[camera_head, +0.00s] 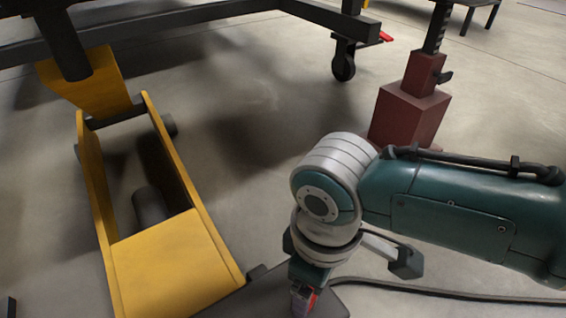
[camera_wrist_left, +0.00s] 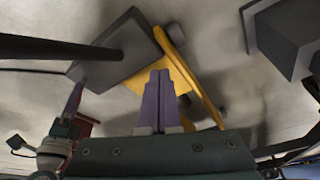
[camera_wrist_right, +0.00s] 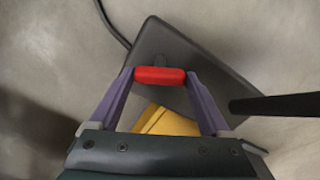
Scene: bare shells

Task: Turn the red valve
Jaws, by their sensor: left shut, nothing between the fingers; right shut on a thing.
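The red valve handle (camera_wrist_right: 159,75) is a short rounded red bar in the right wrist view. It lies crosswise between the two purple fingers of my right gripper (camera_wrist_right: 160,84), which is shut on its ends. In the head view a bit of red (camera_head: 312,299) shows at my right gripper (camera_head: 303,290), low in the picture. The valve sits over a dark grey plate (camera_wrist_right: 205,72). My left gripper (camera_wrist_left: 158,75) is shut and empty in the left wrist view, fingers together; the head view does not show it.
A yellow jack-like frame (camera_head: 165,265) stands at the left on the concrete floor. A dark red stand (camera_head: 405,115) is behind my right arm. A black wheeled frame (camera_head: 200,18) crosses the top. A dark cable (camera_head: 440,292) runs along the floor. The middle floor is clear.

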